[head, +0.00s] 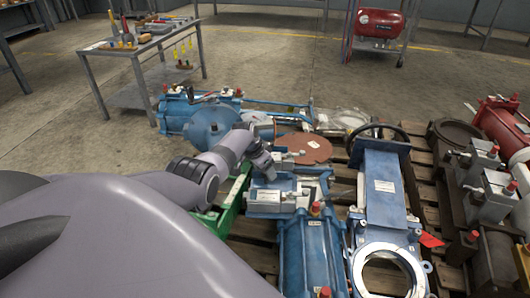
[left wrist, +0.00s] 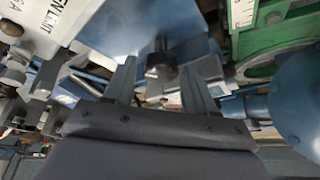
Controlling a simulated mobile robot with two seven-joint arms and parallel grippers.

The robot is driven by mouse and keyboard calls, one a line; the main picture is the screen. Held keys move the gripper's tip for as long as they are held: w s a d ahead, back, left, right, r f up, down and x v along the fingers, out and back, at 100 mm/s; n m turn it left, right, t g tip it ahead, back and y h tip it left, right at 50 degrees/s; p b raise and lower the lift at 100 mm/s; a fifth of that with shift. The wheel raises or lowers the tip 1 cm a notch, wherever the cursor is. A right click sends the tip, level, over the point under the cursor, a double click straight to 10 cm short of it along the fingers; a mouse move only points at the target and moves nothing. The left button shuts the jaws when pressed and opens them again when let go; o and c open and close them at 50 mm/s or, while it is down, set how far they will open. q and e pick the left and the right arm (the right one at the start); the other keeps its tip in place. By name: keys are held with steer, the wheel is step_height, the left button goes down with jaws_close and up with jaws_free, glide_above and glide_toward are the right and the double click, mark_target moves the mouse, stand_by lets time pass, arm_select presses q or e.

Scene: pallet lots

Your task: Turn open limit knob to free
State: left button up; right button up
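A black knob (left wrist: 161,66) on a short stem stands out from a blue body in the left wrist view. A white label (left wrist: 52,20) at the upper left there is partly cut off and reads "...EN LIMIT". My left gripper (left wrist: 158,72) is open. Its two grey fingers point toward the knob, which lies between the fingertips in the picture with a gap on both sides; I see no contact. In the head view my left gripper (head: 263,168) is over blue valve equipment (head: 277,190) on the pallet, and the knob cannot be made out there. My right gripper is not in view.
A green part (left wrist: 270,40) and a rounded blue housing (left wrist: 298,100) are close on the right in the wrist view. Around the arm lie a large blue valve (head: 385,190), a blue actuator (head: 200,115) and a brown disc (head: 304,147). A tool table (head: 150,45) stands back left.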

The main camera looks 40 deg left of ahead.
arm_select(q)
steer(key=c, duration=0.7)
